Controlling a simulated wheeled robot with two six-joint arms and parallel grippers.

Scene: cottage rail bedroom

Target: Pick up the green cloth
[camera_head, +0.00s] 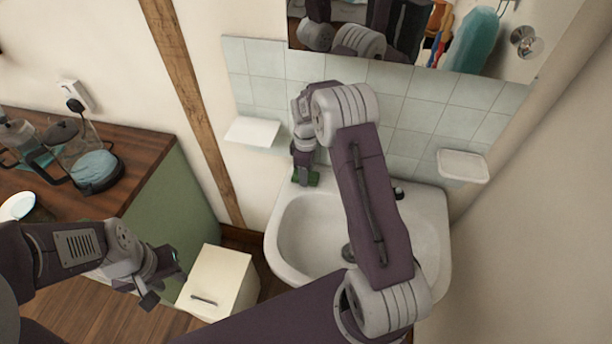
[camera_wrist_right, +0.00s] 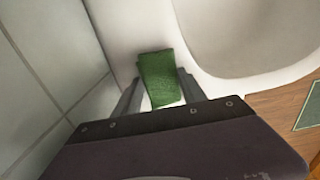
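The green cloth (camera_wrist_right: 159,80) lies at the back left corner of the white sink (camera_head: 276,251), close to the tiled wall. It also shows in the head view (camera_head: 314,179), partly hidden by my right gripper (camera_head: 302,180). In the right wrist view my right gripper (camera_wrist_right: 161,88) has its fingers apart, one on each side of the cloth. Whether the fingers touch it I cannot tell. My left gripper (camera_head: 167,283) is away to the left, above the floor near a cream cabinet, and its fingers appear apart with nothing between them.
A white shelf (camera_head: 252,131) is on the tiles left of the sink, and a soap dish (camera_head: 463,166) is on the right. A mirror (camera_head: 430,35) hangs above. The cream cabinet (camera_head: 222,280) stands left of the sink. A wooden counter (camera_head: 150,150) holds kitchen items.

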